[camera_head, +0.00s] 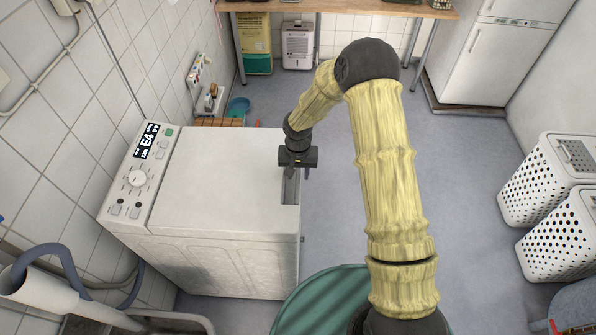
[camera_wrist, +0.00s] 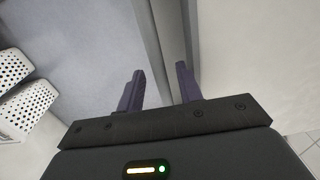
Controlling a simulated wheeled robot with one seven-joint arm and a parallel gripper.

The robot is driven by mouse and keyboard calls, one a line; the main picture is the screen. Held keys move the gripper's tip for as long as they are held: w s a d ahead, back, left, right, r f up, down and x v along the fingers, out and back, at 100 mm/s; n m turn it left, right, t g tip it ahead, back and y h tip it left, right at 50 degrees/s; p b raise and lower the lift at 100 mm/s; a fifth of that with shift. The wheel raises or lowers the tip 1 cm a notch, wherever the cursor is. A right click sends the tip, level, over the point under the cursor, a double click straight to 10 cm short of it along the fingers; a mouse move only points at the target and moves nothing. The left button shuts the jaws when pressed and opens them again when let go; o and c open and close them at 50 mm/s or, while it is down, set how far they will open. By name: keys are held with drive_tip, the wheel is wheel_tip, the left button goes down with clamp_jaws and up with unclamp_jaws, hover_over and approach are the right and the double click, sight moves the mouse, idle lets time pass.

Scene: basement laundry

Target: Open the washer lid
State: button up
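The white top-loading washer (camera_head: 205,265) stands at the left of the head view. Its lid (camera_head: 215,180) lies flat and shut. A grey recess (camera_head: 290,193) shows at the lid's right edge. My gripper (camera_head: 297,174) points down at this edge, at the recess. In the wrist view my gripper (camera_wrist: 159,70) is open, with its two dark fingers apart and the washer's edge running between them. The white lid (camera_wrist: 245,60) fills the right of that view. I cannot tell whether the fingers touch the lid.
The control panel (camera_head: 138,178) runs along the washer's wall side. Two white perforated baskets (camera_head: 548,215) stand at the right, below a white fridge (camera_head: 500,65). A wooden table (camera_head: 345,8) stands at the back. The grey floor (camera_head: 470,200) between washer and baskets is clear.

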clamp_jaws()
drive_tip(key=shift+r, duration=0.1)
